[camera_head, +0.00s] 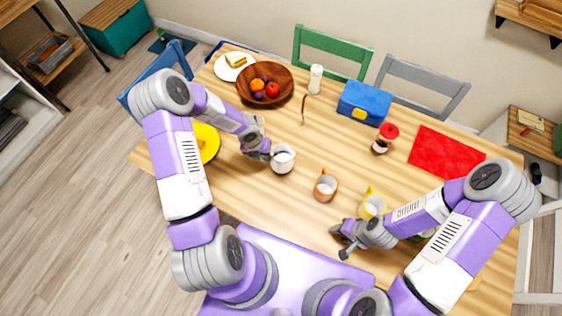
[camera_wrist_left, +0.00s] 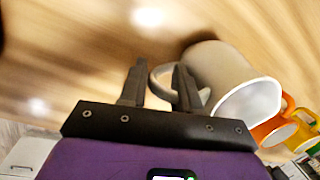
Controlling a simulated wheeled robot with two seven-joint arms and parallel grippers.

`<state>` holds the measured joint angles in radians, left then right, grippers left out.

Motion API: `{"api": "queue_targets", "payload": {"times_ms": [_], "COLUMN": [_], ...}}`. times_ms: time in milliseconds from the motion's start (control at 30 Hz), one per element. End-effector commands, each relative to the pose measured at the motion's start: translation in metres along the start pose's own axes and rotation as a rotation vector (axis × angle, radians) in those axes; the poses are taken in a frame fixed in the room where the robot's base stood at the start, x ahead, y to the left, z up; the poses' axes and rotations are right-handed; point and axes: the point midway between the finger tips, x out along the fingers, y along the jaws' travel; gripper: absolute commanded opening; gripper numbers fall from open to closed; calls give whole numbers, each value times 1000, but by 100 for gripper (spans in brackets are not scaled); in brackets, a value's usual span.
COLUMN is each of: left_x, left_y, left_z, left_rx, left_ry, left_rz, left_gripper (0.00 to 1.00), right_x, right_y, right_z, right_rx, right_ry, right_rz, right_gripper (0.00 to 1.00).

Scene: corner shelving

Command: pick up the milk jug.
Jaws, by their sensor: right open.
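A pale grey-white vessel (camera_head: 283,160) with a loop handle stands on the table, left of centre. It looks like the milk jug, though I cannot be sure. It also shows in the left wrist view (camera_wrist_left: 222,80), looking tilted from there. My left gripper (camera_head: 266,154) is beside it on its left. In the left wrist view its two fingers (camera_wrist_left: 157,80) are apart, with part of the handle between them; contact is unclear. My right gripper (camera_head: 341,241) is open and empty near the table's front edge, lower left of a yellow jug-like vessel (camera_head: 372,204).
An orange cup (camera_head: 326,187) stands right of the pale vessel. A wooden fruit bowl (camera_head: 264,83), white candle (camera_head: 316,78), blue box (camera_head: 364,102), red-topped jar (camera_head: 387,136) and red mat (camera_head: 444,153) lie farther back. A yellow plate (camera_head: 206,143) is partly behind my left arm.

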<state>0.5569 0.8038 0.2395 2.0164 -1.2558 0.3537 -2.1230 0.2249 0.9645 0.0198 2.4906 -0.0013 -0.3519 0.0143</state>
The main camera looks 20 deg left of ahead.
Motion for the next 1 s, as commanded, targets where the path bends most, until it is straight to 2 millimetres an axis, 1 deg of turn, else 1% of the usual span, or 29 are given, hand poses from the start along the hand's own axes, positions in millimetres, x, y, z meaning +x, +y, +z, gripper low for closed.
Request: {"api": "queue_targets", "payload": {"times_ms": [33, 100, 200, 1000], "left_x": [0, 0, 0, -2], "left_y": [0, 0, 0, -1], "left_z": [0, 0, 0, 1], "left_rx": [0, 0, 0, 0], "left_ry": [0, 0, 0, -2], "left_rz": [0, 0, 0, -2], "left_gripper": [24, 13, 0, 0], "right_x": [0, 0, 0, -1], "right_y": [0, 0, 0, 0], "right_z": [0, 0, 0, 0], "right_rx": [0, 0, 0, 0], "right_ry": [0, 0, 0, 0], "right_rz": [0, 0, 0, 0], "right_gripper": [43, 43, 43, 43]}}
